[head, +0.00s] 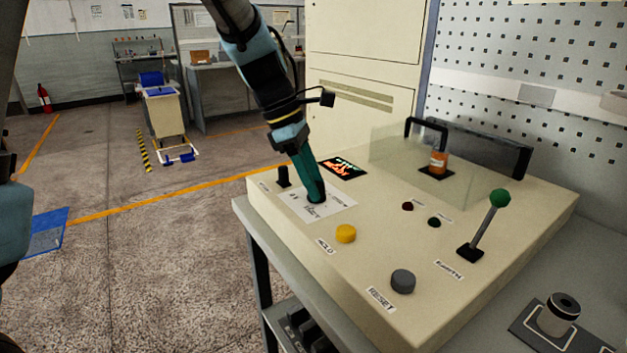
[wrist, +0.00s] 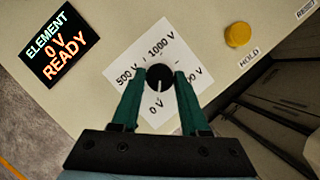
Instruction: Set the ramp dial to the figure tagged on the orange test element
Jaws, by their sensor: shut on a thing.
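The ramp dial is a black knob (wrist: 160,73) on a white plate (wrist: 125,50). In the wrist view the plate reads 500 V, 1000 V and 0 V, with a label on the right partly covered by a finger. The knob's white line points down toward 0 V. My gripper (head: 315,196) has its teal fingers shut on the knob, one on each side. The orange test element (head: 438,162) stands upright in a black seat behind a clear screen in the head view. Its tag figure is too small to read.
The display (wrist: 58,45) reads ELEMENT 0 V READY. A yellow HOLD button (head: 345,233), a grey button (head: 403,281) and a green-knobbed lever (head: 499,198) stand on the console. A small black switch (head: 283,176) is left of the dial.

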